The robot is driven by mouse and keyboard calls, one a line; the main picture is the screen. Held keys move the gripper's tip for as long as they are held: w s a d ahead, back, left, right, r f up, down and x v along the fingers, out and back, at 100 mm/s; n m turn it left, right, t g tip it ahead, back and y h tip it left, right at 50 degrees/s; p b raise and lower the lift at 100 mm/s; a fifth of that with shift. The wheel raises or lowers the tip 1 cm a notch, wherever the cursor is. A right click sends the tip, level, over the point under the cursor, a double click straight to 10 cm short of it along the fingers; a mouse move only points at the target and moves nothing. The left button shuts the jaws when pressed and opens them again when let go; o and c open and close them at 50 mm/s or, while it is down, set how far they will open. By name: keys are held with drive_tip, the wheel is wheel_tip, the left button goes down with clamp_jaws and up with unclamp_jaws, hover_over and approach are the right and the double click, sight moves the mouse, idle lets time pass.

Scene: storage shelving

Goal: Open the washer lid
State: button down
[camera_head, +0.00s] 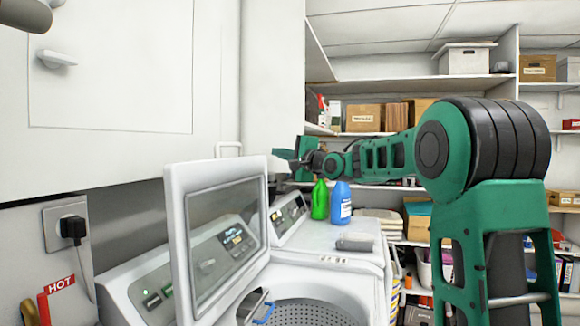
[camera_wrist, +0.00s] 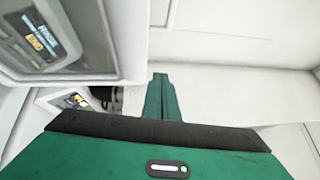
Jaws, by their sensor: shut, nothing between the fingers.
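The near washer's lid (camera_head: 219,235) is a white frame with a glass window. It stands raised, nearly upright, in front of the control panel (camera_head: 150,302), and the perforated drum (camera_head: 312,312) shows below it. My gripper (camera_head: 281,155) is above and behind the lid's right top corner in the head view, seemingly apart from it. In the wrist view its green fingers (camera_wrist: 161,97) are together with nothing between them. The lid (camera_wrist: 95,40) fills the upper left of that view, left of the fingers.
A second machine (camera_head: 335,262) stands behind the washer. A green bottle (camera_head: 320,200) and a blue bottle (camera_head: 340,204) are by it, with a grey folded cloth (camera_head: 355,243) on top. White cabinets (camera_head: 110,70) hang at upper left. Shelves with boxes (camera_head: 362,118) stand behind my arm.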

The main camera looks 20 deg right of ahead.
sight(228, 145)
drive_tip(key=d+r+v, duration=0.1)
drive_tip(key=v, duration=0.9)
drive_tip(key=shift+d+r, duration=0.15)
drive_tip(key=shift+d, duration=0.15)
drive_tip(key=c, duration=2.4)
unclamp_jaws()
drive_tip(key=shift+s, duration=0.2)
drive_tip(key=shift+c, duration=0.2)
drive_tip(key=o, duration=0.5)
drive_tip(key=shift+a+r, duration=0.1)
drive_tip(key=shift+a, duration=0.15)
drive_tip(key=shift+o, duration=0.7)
drive_tip(key=w+a+r+n+g+y, duration=0.1)
drive_tip(key=w+a+r+n+g, duration=0.1)
drive_tip(key=a, duration=0.5)
drive_tip(key=w+a+r+n+g+y, duration=0.1)
drive_tip(key=w+a+r+n+g, duration=0.1)
drive_tip(key=a, duration=0.6)
drive_tip(key=shift+r+g, duration=0.15)
drive_tip(key=shift+g, duration=0.25)
drive_tip(key=x, duration=1.1)
drive_tip(key=shift+r, duration=0.1)
drive_tip(key=shift+c, duration=0.6)
clamp_jaws()
